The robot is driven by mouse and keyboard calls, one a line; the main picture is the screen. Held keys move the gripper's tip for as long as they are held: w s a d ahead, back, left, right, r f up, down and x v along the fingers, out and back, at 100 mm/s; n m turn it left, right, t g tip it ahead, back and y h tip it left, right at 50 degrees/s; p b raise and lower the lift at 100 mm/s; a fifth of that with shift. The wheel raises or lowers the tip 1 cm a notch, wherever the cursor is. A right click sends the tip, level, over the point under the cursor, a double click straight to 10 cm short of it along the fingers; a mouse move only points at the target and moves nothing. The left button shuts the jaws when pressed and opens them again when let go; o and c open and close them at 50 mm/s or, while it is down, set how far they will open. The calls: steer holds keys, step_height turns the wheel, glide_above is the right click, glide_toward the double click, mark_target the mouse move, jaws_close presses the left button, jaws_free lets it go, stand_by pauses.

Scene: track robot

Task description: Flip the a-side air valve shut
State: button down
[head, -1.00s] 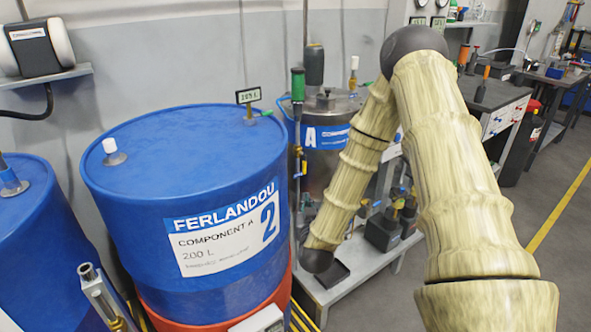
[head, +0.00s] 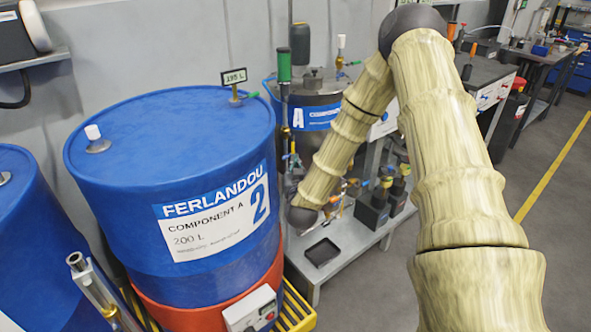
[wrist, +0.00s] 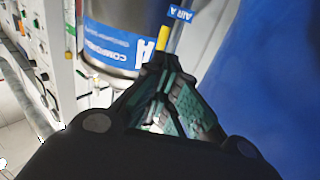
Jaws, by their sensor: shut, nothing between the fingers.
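In the wrist view, a yellow handle (wrist: 162,43) stands just beyond my fingertips, below a blue "AIR A" tag (wrist: 180,13). It points steeply upward in the picture. My gripper (wrist: 158,78) is shut and empty, with its tips close below the yellow handle. I cannot tell whether they touch it. In the head view, my forearm reaches down beside the tank marked A (head: 318,112), and my gripper is not clearly visible there. A small yellow part shows near the pipe left of the tank, but it is too small to identify surely.
The blue component A drum (head: 120,195) stands close to the left of my forearm and fills the wrist view's right side. A low grey bench (head: 350,245) carries a small black tray (head: 322,252) and dark pump units (head: 372,214). Open floor lies at right.

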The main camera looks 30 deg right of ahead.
mark_target(293, 147)
steer(key=p+x, duration=0.1)
steer(key=x, duration=0.7)
steer(key=shift+d, duration=0.1)
steer(key=shift+w+f, duration=0.1)
steer(key=shift+w, duration=0.05)
steer(key=shift+w+f, duration=0.1)
steer(key=shift+b, duration=0.35)
steer(key=shift+d+n, duration=0.15)
steer(key=shift+n, duration=0.15)
